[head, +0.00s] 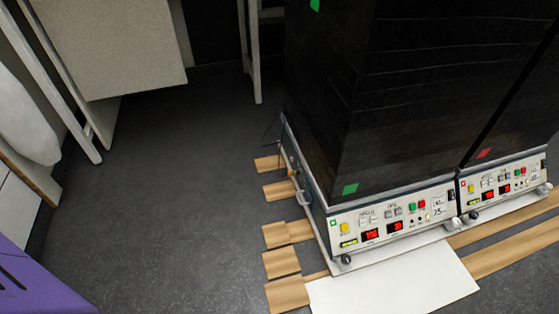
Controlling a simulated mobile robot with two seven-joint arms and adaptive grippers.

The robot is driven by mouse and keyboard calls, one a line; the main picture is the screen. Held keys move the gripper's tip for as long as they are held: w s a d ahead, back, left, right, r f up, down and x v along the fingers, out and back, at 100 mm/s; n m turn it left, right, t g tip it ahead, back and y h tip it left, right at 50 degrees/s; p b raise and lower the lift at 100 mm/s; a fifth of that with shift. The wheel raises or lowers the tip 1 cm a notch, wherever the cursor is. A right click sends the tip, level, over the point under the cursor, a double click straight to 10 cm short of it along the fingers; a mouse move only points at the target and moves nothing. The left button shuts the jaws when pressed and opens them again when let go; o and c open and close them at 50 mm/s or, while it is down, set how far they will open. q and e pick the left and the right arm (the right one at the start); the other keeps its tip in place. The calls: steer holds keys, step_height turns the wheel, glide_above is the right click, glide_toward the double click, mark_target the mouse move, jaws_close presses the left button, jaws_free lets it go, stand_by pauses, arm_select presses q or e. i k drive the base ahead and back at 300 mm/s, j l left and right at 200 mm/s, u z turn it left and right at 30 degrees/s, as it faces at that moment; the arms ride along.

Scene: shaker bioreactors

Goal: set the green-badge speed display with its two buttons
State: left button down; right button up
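The green-badge shaker is a tall black cabinet (400,130) with a green badge (350,188) low on its front. Below it, a cream control panel (438,210) has a small green square (333,223) at its left end. Two red-lit displays show on it, a left display (371,235) and a right display (395,226); their digits and labels are too small to read surely. Pale grey buttons sit above them, a left pair (367,221) and a right pair (393,211). Neither gripper is in view.
A second shaker with a red badge (483,153) and a similar panel (525,182) stands close on the right. Wooden boards (288,294) and a white sheet (400,285) lie on the floor in front. The dark grey floor (170,200) to the left is clear.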

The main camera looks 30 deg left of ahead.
mark_target(373, 219)
steer(key=i+j+z, duration=0.35)
steer(key=j, duration=0.25)
steer(key=i+j+z, duration=0.3)
steer(key=k+z, duration=0.2)
steer(key=i+j, duration=0.05)
steer(key=i, duration=0.05)
